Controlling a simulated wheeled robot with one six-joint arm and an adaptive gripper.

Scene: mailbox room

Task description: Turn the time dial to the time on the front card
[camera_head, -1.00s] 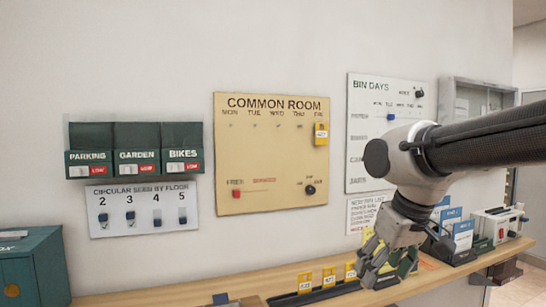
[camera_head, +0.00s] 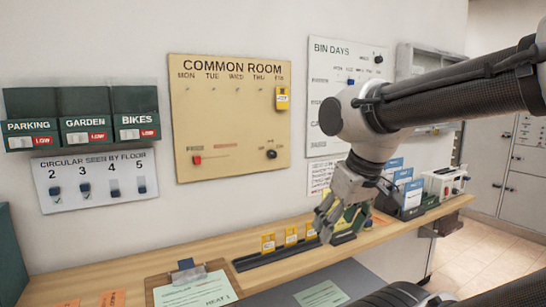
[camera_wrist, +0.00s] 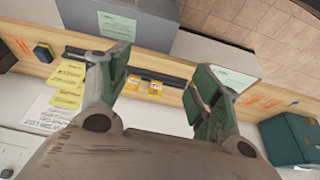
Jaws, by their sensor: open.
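The cream COMMON ROOM board (camera_head: 225,115) hangs on the wall in the head view. A black dial (camera_head: 271,154) sits at its lower right; its setting is too small to read. A yellow card (camera_head: 282,98) hangs under FRI. Several yellow cards (camera_head: 268,243) stand in a black rack (camera_head: 283,256) on the shelf; their print is unreadable. Two yellow cards (camera_wrist: 156,88) show in the wrist view. My gripper (camera_head: 335,222) is open, low over the right end of the rack, below and right of the dial and apart from it. Its green-padded fingers (camera_wrist: 160,80) hold nothing.
A wooden shelf (camera_head: 130,285) runs below the boards. A clipboard (camera_head: 193,286) lies at its front. A BIN DAYS board (camera_head: 330,95) with its own black knob (camera_head: 378,58) hangs to the right. Blue leaflets (camera_head: 405,180) stand right of my gripper. The wall before the COMMON ROOM board is clear.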

